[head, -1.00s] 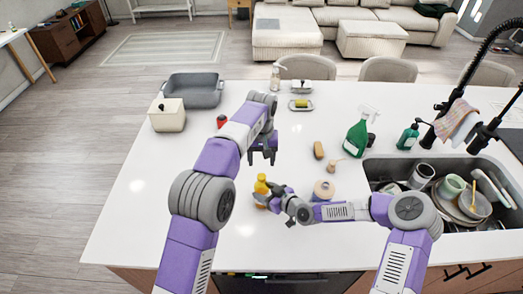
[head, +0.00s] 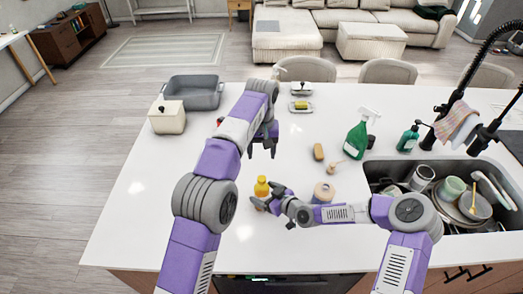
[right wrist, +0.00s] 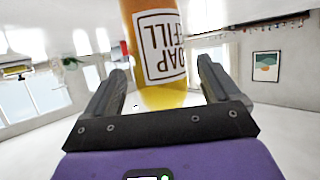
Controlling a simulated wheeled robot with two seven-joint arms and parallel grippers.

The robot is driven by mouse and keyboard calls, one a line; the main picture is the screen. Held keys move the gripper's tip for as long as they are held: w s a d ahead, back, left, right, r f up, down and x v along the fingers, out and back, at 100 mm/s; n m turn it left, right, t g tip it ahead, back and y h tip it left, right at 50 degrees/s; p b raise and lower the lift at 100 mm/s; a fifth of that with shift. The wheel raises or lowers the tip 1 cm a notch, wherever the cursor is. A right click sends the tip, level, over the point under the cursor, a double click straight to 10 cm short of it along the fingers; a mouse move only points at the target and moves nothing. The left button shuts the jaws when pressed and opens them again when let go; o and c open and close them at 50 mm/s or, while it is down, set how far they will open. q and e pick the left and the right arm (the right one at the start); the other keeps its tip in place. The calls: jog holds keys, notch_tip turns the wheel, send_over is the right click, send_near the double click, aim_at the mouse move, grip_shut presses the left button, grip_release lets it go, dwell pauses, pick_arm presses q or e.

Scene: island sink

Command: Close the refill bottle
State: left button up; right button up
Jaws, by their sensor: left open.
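The refill bottle (head: 261,187), yellow-orange with a white label, stands upright on the near part of the white counter. In the right wrist view its labelled body (right wrist: 160,55) fills the upper middle; its top is out of that picture. I cannot tell whether a cap is on it. My right gripper (head: 266,197) is open at the bottle's lower body, and its two fingers (right wrist: 165,85) stand apart with the bottle between or just beyond their tips. My left gripper (head: 263,148) is open and empty, above the counter behind the bottle, fingers pointing down.
A tape-like roll (head: 324,192), a brush (head: 335,168) and a sponge (head: 318,152) lie to the right. A grey tub (head: 195,91) and cream canister (head: 167,116) are back left.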

jog(key=v, duration=0.7)
jog(key=shift+s+d+b, duration=0.15)
jog(key=shift+s+b, duration=0.05)
jog(key=shift+b, duration=0.1)
jog(key=shift+r, duration=0.25)
